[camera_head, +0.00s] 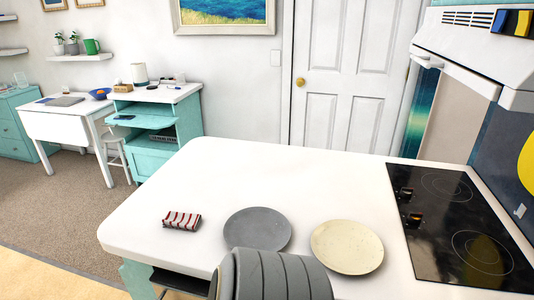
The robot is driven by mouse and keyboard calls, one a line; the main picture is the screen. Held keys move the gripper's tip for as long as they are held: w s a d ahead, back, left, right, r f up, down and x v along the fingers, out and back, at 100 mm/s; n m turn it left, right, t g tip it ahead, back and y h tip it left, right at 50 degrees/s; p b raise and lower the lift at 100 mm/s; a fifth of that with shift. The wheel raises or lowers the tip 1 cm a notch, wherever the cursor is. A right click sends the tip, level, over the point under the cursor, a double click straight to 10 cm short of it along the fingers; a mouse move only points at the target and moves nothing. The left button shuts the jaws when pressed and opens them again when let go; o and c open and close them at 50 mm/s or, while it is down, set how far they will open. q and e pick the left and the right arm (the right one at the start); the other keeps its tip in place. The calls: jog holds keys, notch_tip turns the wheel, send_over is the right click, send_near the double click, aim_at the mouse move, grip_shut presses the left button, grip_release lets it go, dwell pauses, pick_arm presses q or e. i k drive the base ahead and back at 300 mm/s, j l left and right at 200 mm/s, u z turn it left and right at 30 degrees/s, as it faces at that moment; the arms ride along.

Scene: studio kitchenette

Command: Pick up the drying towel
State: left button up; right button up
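The drying towel (181,221) is a small folded cloth with red and white stripes. It lies flat on the white countertop (240,170), near the counter's left front edge and left of a grey plate. Nothing covers it in the head view. Neither of my grippers is in view, so I cannot see whether they are open or shut.
A grey plate (257,229) and a cream plate (346,247) lie right of the towel. A grey ribbed rounded form hides the grey plate's lower edge. A black cooktop (460,225) is at the right. The counter behind the towel and plates is clear.

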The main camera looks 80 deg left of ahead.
aim_at(190, 222)
jog(key=u, duration=0.95)
jog(key=j+u, duration=0.1)
jog(key=u, duration=1.85)
jog(key=i+u, duration=0.1)
jog(key=u, duration=0.4)
jog(key=z, duration=1.1)
jog(key=j+z, duration=0.2)
jog(key=z, duration=0.25)
jog(key=k+j+z, duration=0.1)
jog(key=z, duration=0.35)
jog(key=k+j+z, duration=0.1)
jog(key=z, duration=0.35)
jog(key=j, duration=0.1)
